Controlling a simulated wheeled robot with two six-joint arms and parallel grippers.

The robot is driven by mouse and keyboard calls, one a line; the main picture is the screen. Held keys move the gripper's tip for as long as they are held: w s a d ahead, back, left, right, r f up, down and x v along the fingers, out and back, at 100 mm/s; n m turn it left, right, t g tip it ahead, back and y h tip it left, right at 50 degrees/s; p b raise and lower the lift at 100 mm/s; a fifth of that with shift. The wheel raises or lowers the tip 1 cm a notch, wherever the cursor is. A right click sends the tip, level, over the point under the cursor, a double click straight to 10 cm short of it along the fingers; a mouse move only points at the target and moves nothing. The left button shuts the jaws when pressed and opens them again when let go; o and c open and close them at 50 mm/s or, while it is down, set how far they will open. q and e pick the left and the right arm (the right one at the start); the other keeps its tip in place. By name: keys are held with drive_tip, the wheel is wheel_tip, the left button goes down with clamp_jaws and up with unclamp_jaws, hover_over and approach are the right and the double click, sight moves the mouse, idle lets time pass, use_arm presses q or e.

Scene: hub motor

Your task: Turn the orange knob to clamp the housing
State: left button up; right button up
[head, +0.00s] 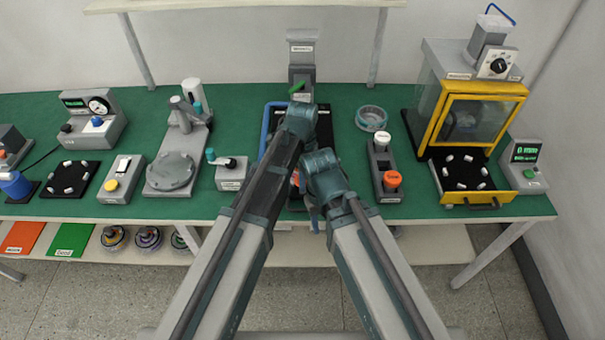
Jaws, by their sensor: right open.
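An orange knob (393,180) sits on the front of a grey block (390,196) right of my arms, with a white knob (382,138) behind it. A small orange patch also shows between my arms; I cannot tell what it is. My right gripper (314,216) is open at the bench's front edge, left of the orange knob and apart from it, and partly hidden by its own arm. My left arm reaches over the middle of the bench, and its gripper is hidden. I cannot pick out the housing for certain; my arms cover much of the middle station.
A round metal ring (371,118) lies behind the grey block. A yellow-framed cabinet (478,115) stands at right with a black tray (463,172) in front. A round-plated fixture (172,172) and a switch box (231,174) stand at left. Green bench top (340,105) is free between stations.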

use_arm(q)
wheel_tip(320, 180, up, 13)
drive_tip(key=p, duration=1.2)
drive_tip(key=shift+p, duration=0.35)
drive_tip(key=shift+a+r, duration=0.1)
drive_tip(key=s+a+n, duration=0.5)
drive_tip(key=a+n, duration=0.4)
drive_tip(key=s+a+n, duration=0.6)
drive_tip(key=a+n, duration=0.2)
drive_tip(key=n, duration=0.1)
drive_tip(key=s+d+f+m+y+b, duration=0.1)
drive_tip(key=s+d+f+m+b, duration=0.2)
drive_tip(key=d, duration=0.8)
wheel_tip(320, 180, down, 2)
drive_tip(key=s+b, duration=0.2)
drive_tip(key=shift+s+f+m, duration=0.2)
drive_tip(key=shift+s+m, duration=0.1)
